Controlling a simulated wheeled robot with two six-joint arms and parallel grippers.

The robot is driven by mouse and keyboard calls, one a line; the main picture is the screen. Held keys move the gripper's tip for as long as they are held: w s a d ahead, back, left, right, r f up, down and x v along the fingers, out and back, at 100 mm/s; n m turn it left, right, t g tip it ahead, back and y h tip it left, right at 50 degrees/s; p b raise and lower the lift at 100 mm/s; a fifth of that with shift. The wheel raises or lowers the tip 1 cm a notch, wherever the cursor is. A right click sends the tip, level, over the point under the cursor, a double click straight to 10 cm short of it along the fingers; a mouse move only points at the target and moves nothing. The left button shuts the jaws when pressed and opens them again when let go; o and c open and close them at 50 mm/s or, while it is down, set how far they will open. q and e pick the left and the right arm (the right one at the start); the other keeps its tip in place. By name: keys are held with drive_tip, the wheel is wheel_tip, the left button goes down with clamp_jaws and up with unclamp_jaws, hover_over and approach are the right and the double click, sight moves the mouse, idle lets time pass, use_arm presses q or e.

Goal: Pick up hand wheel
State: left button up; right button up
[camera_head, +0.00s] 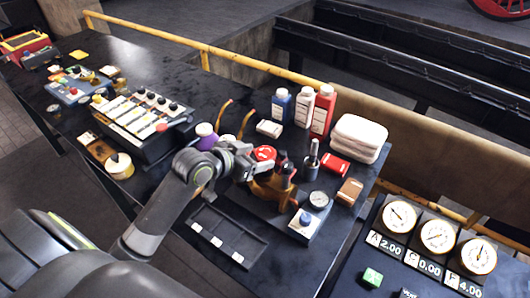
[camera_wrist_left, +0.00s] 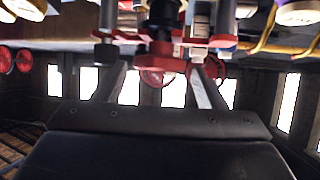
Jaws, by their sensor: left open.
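The red hand wheel (camera_head: 264,153) sits on the far side of an orange-brown valve body (camera_head: 272,187) near the table's middle. My left gripper (camera_head: 246,165) is beside the wheel, on its left, with its jaws open. In the left wrist view, the two fingers (camera_wrist_left: 157,82) stand apart with red parts between and above them. I cannot tell there which red part is the wheel, or whether a finger touches it. My right gripper is not in view.
A black tray (camera_head: 228,236) lies in front of the gripper. Bottles (camera_head: 322,110) and folded white towels (camera_head: 357,138) stand behind and right. A gauge (camera_head: 318,199) lies right of the valve.

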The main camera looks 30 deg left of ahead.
use_arm(q)
drive_tip(key=shift+x, duration=1.35)
drive_tip(key=c, duration=1)
drive_tip(key=shift+o, duration=0.2)
drive_tip(key=shift+r, duration=0.15)
